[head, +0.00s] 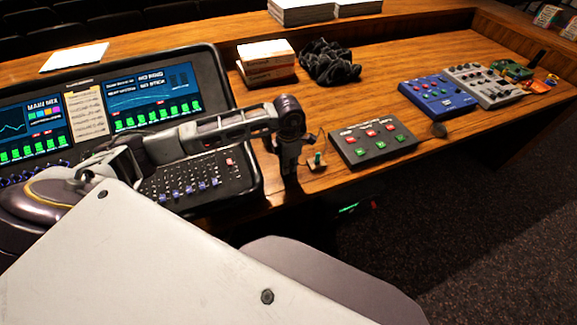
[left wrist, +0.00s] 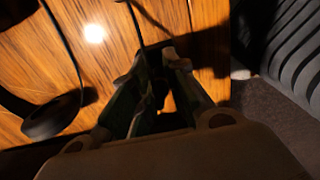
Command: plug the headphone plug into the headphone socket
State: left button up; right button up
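My left gripper (head: 290,178) points down at the front edge of the desk, just right of the keyed console. It also shows in the left wrist view (left wrist: 152,64), with its fingertips near each other and a thin dark cable (left wrist: 136,22) running to them. Something dark lies between the fingers, but I cannot tell whether it is the headphone plug or whether the fingers grip it. A small teal piece on a pale base (head: 317,160) stands right beside the gripper; I cannot tell whether it is the plug or a holder. I cannot make out the headphone socket. My right gripper is not in view.
The mixing console (head: 245,178) fills the left. A blue box (head: 437,99), a grey mixer (head: 486,84), a black heap (head: 329,62) and boxes (head: 267,62) stand farther back.

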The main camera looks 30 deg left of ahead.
pick_arm(q)
grip_shut()
jog(key=shift+r+p, duration=0.5)
jog(key=shift+r, duration=0.55)
jog(key=shift+r+p, duration=0.85)
jog(key=shift+r, duration=1.1)
